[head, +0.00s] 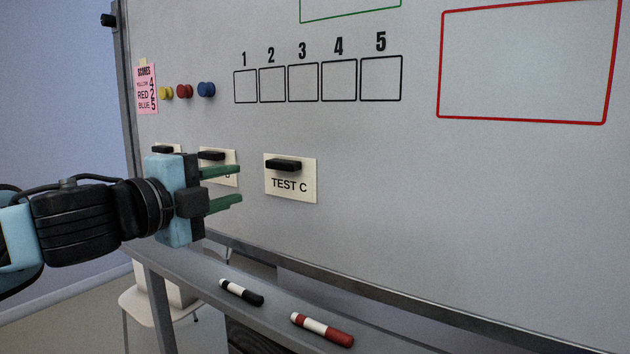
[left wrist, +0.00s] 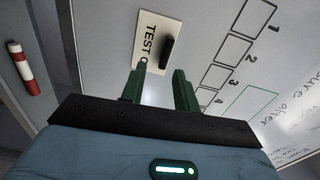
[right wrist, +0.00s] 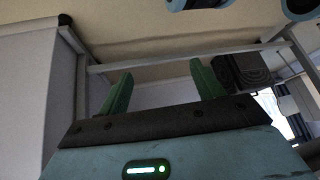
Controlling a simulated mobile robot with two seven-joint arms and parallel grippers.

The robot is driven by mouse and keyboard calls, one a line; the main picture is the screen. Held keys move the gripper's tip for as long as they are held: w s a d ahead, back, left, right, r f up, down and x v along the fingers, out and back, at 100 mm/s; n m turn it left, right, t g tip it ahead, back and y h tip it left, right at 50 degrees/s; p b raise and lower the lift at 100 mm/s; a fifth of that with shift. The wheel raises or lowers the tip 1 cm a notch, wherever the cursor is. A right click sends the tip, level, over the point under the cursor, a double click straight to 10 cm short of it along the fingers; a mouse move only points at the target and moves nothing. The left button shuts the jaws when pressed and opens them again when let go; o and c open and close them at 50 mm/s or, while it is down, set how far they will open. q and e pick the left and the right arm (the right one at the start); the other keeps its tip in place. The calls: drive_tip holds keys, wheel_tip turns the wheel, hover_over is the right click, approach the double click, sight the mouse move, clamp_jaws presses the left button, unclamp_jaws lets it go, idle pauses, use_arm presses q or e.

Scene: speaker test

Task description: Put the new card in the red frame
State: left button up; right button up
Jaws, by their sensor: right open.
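The red frame (head: 441,65) is an empty red outline at the upper right of the whiteboard. The TEST C card (head: 290,192) hangs on the board under a black magnet (head: 283,164); this card also shows in the left wrist view (left wrist: 152,30), beyond the fingertips. Two more cards hang to its left, one partly hidden (head: 231,161) and one mostly hidden (head: 166,148) by my left gripper. I cannot tell which card is new. My left gripper (head: 224,188) is open and empty, left of the TEST C card. My right gripper (right wrist: 160,88) is open and empty, away from the board.
A black marker (head: 241,292) and a red marker (head: 322,329) lie on the ledge (head: 270,313) below. Yellow, red and blue magnets (head: 206,90) sit beside a pink score note (head: 147,90). Numbered boxes (head: 318,100) are empty. The board below the red frame is clear.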

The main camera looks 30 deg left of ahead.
sight(278, 166)
use_arm(q)
drive_tip(key=shift+m, duration=0.3)
drive_tip(key=w+b, duration=0.2)
drive_tip(key=w+d+b, duration=0.1)
drive_tip(key=w+b, duration=0.1)
drive_tip(key=w, duration=0.1)
drive_tip(key=w+r+b, duration=0.1)
drive_tip(key=w+b, duration=0.1)
drive_tip(key=shift+w+d, duration=0.3)
drive_tip(key=shift+d, duration=0.05)
drive_tip(key=shift+w+d+r, duration=0.1)
drive_tip(key=shift+w, duration=0.9)
drive_tip(key=shift+c, duration=0.3)
drive_tip(key=shift+r, duration=0.15)
clamp_jaws()
